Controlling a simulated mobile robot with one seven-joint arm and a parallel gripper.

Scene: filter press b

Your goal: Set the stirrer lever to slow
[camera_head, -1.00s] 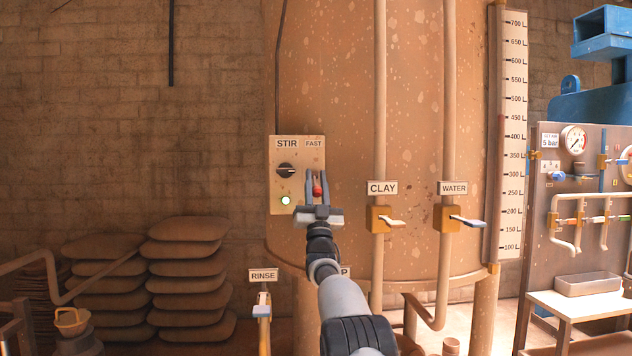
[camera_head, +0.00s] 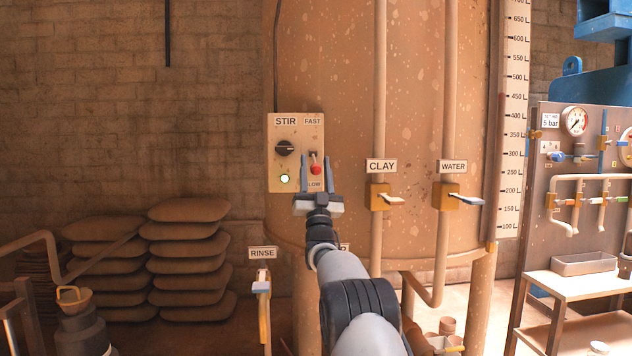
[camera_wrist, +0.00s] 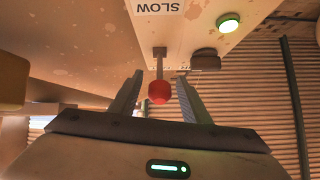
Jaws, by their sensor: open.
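The STIR panel (camera_head: 274,178) is a cream plate on the tank. Its lever has a red knob (camera_head: 316,170) on a short stem, standing out between the FAST label (camera_head: 313,121) above and the partly hidden SLOW label (camera_head: 314,185) below. In the head view the knob appears nearer the SLOW label. My gripper (camera_head: 316,158) is open, one finger on each side of the lever. The wrist view shows the red knob (camera_wrist: 159,92) between the spread fingers (camera_wrist: 160,79), with visible gaps, and the SLOW label (camera_wrist: 158,6) upside down.
A black rotary knob (camera_head: 285,148) and a lit green lamp (camera_head: 285,179) sit left of the lever. The CLAY valve handle (camera_head: 391,199) and WATER valve handle (camera_head: 465,199) stand to the right. The RINSE valve (camera_head: 262,290) is lower left.

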